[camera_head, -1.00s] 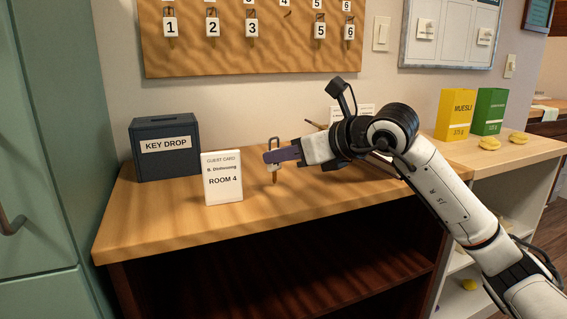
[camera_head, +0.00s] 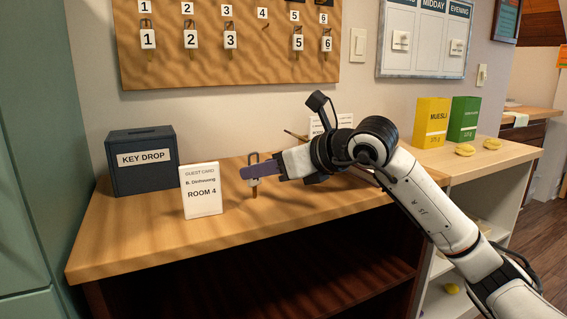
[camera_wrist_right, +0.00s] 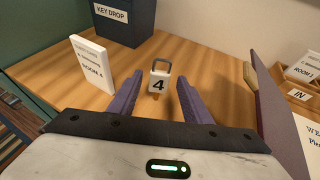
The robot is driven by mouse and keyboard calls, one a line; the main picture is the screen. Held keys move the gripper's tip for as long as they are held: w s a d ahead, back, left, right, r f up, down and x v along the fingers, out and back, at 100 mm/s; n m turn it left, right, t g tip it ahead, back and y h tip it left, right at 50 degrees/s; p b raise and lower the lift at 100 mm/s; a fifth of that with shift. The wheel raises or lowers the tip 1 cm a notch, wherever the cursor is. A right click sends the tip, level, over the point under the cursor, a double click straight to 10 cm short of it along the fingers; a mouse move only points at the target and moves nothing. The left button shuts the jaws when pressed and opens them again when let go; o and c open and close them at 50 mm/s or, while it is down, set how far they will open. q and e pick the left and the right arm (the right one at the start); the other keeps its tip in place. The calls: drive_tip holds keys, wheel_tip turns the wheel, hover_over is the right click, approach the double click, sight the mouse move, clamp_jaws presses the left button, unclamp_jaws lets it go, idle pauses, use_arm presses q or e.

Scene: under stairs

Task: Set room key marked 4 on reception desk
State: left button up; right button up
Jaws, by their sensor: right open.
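The room key marked 4 (camera_wrist_right: 158,82) has a white tag with a metal shackle on top. It is upright at the reception desk (camera_head: 135,235), to the right of the guest card. In the head view its tag (camera_head: 254,181) is partly behind a finger, and its lower end appears to meet the desk top. My right gripper (camera_head: 258,172) is low over the desk. In the right wrist view its two purple fingers (camera_wrist_right: 157,101) are apart on either side of the key, with visible gaps. My left gripper is not in view.
A white guest card reading Room 4 (camera_head: 201,190) and a dark key drop box (camera_head: 141,162) stand left of the key. A key board (camera_head: 225,68) hangs behind; its hook 4 is empty. Yellow (camera_head: 432,122) and green (camera_head: 464,119) boxes stand right. The desk's front left is clear.

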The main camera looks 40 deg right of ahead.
drive_tip(key=b+v, duration=0.2)
drive_tip(key=v, duration=0.9)
drive_tip(key=s+a+f+m+g+y, duration=0.1)
drive_tip(key=a+f+g+y, duration=0.1)
drive_tip(key=a+f+y, duration=0.65)
drive_tip(key=s+a+f+m+g+y, duration=0.1)
drive_tip(key=a+f+y, duration=0.3)
drive_tip(key=a, duration=0.7)
drive_tip(key=d+f+m+t+h, duration=0.2)
drive_tip(key=f+m+t+h, duration=0.25)
drive_tip(key=f+m, duration=0.8)
drive_tip(key=d+f+m+t+h, duration=0.25)
drive_tip(key=f+m+h, duration=0.5)
drive_tip(key=m, duration=0.75)
drive_tip(key=s+a+f+m+g, duration=0.3)
drive_tip(key=s+f, duration=0.4)
drive_tip(key=f, duration=0.3)
drive_tip(key=s+a+f+m+g, duration=0.3)
drive_tip(key=s+a+f+g, duration=0.2)
drive_tip(key=f, duration=0.5)
drive_tip(key=shift+s+a+m+y, duration=0.35)
drive_tip(key=shift+s+a, duration=0.15)
drive_tip(key=shift+s, duration=0.7)
